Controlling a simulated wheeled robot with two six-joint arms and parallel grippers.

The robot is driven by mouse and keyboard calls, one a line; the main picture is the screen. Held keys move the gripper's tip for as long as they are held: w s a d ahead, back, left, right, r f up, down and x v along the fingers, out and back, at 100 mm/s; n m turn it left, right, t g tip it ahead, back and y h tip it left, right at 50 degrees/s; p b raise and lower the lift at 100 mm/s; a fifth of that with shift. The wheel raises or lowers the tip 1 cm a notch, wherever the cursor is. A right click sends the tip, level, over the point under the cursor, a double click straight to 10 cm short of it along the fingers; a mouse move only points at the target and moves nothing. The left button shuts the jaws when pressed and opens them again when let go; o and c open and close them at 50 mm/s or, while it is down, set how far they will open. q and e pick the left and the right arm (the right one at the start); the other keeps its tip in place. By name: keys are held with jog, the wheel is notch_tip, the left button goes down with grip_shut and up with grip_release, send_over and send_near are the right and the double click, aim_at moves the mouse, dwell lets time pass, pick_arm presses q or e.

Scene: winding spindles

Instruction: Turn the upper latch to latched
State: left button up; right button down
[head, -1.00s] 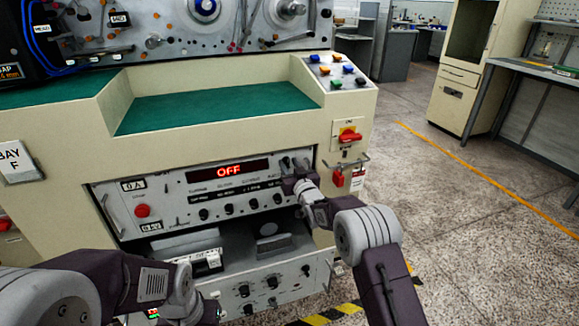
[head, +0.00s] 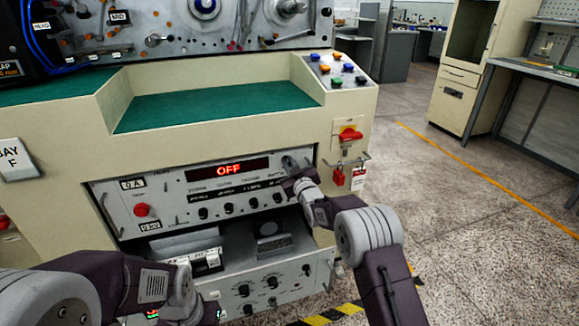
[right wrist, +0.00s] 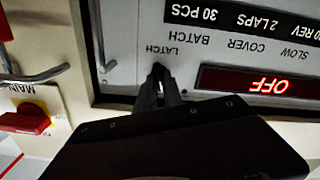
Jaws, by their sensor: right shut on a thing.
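The upper panel (head: 165,190) carries a red display reading OFF and a row of black knobs. My right gripper (head: 288,165) is at the upper right end of this panel. In the right wrist view, which shows the panel upside down, my right gripper (right wrist: 160,80) is shut on the upper latch, beside the printed word LATCH. The fingers cover most of the latch, so I cannot tell its angle. My left arm crosses the bottom left of the head view; its fingers are not in view.
Right of the panel are a red main switch (head: 350,135), also in the right wrist view (right wrist: 25,122), and a red padlock (head: 338,177). Below is an open bay above a lower panel (head: 255,292) with several knobs. Open floor lies to the right.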

jog(key=shift+s+a+f+n+b, duration=0.15)
jog(key=shift+n+b, duration=1.1)
jog(key=shift+n, duration=2.25)
jog(key=shift+w+a+f+n+b, duration=0.15)
jog(key=shift+n+b, duration=1.1)
jog(key=shift+n, duration=2.25)
jog(key=shift+s+d, duration=0.1)
jog(key=c, duration=1.5)
grip_release()
jog(key=shift+r, duration=0.1)
